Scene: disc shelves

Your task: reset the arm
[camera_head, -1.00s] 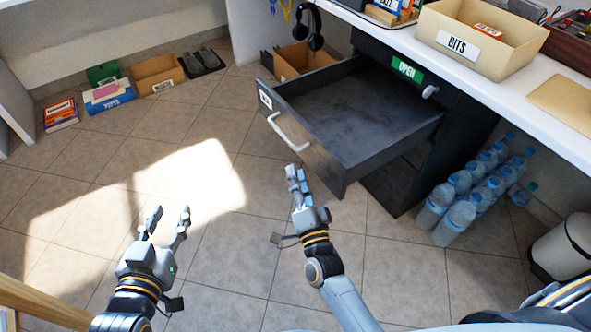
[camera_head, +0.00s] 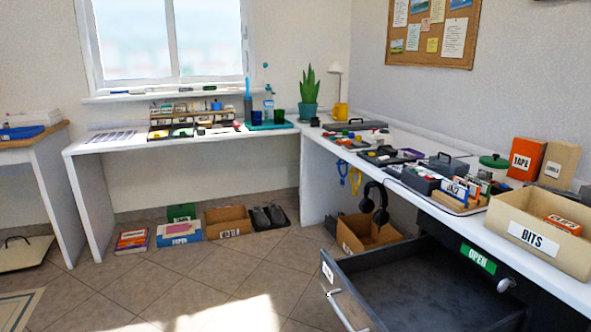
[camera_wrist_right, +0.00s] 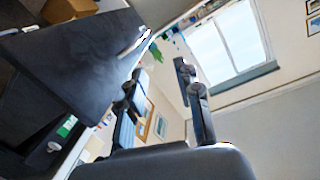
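My right gripper (camera_wrist_right: 160,72) shows in the right wrist view with its two fingers apart and nothing between them. It is outside the head view. My left gripper is in neither current view. The dark drawer (camera_head: 415,283) under the right-hand counter is pulled out and its visible inside is empty; it also shows at the left of the right wrist view (camera_wrist_right: 75,65). Its white handle (camera_head: 347,310) is at the lower edge of the head view, and no gripper is seen on it.
The BITS box (camera_head: 533,238) stands on the right counter (camera_head: 470,222), with trays and an orange TAPE box (camera_head: 526,160) behind it. Headphones (camera_head: 376,203) hang at the counter's edge. Boxes, including a cardboard one (camera_head: 228,222), line the floor by the back wall. The middle floor is clear.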

